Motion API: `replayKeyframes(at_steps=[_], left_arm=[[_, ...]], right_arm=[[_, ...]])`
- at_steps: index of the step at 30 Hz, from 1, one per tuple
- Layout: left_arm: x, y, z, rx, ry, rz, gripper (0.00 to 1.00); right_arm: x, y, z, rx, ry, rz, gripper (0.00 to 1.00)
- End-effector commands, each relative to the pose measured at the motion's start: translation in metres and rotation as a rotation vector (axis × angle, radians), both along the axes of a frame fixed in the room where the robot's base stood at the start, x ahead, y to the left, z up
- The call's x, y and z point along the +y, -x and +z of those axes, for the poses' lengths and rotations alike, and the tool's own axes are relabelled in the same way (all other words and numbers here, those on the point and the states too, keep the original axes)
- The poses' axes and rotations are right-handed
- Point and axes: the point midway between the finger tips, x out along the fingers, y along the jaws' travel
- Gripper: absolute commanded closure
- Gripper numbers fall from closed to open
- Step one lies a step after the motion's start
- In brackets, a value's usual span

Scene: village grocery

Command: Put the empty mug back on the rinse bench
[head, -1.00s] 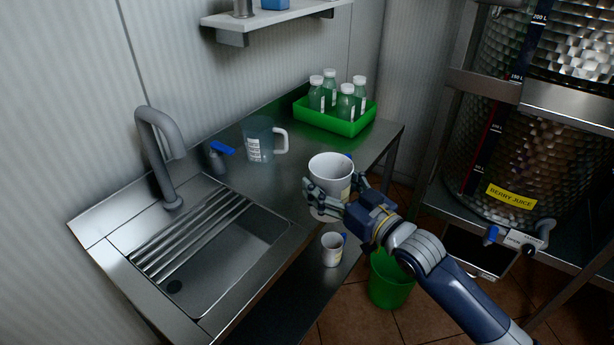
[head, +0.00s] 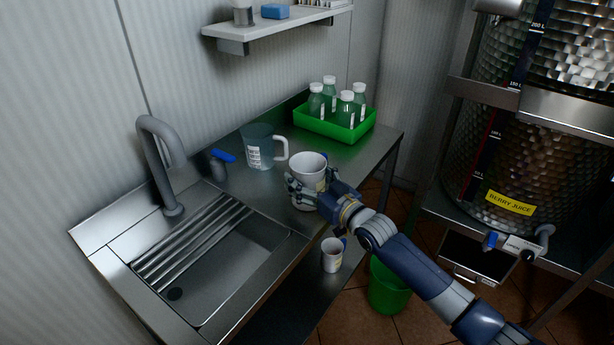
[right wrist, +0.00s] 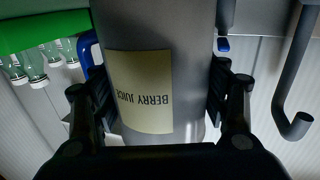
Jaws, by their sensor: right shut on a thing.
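A white mug (head: 308,163) with a tan label is upright in my right gripper (head: 307,190), over the front part of the steel rinse bench (head: 235,184). Its open top shows a pale inside with no drink visible. In the right wrist view the mug (right wrist: 190,60) fills the space between the fingers of my right gripper (right wrist: 160,108). Its "BERRY JUICE" label looks upside down there, and a blue handle shows at left. The fingers are shut on the mug's sides. I cannot tell whether its base touches the bench. My left gripper is not in view.
A clear jug (head: 259,150) stands just behind the mug. A green tray (head: 332,128) of bottles is at the bench's far end; the sink (head: 225,265) and tap (head: 158,150) are left. A second mug (head: 332,258) sits lower. A green bucket (head: 388,290) is on the floor.

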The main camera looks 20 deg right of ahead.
Motion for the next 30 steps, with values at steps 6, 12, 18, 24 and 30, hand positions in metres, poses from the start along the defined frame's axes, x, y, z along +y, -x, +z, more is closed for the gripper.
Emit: replayKeyframes(at_steps=[6,12,18,24,30], left_arm=[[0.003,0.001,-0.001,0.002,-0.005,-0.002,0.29],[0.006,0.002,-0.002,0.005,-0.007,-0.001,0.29],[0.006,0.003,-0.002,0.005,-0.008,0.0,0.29],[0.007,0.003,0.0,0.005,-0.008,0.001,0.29],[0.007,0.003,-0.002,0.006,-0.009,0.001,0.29]], right_arm=[[0.0,0.0,0.001,-0.003,-0.001,0.0,0.64],[0.0,0.0,-0.002,0.0,0.0,0.0,0.12],[0.0,0.0,-0.002,0.0,0.0,0.0,0.12],[0.0,0.0,0.002,-0.002,-0.001,0.0,0.12],[-0.008,0.021,-0.001,0.001,0.0,0.0,0.12]])
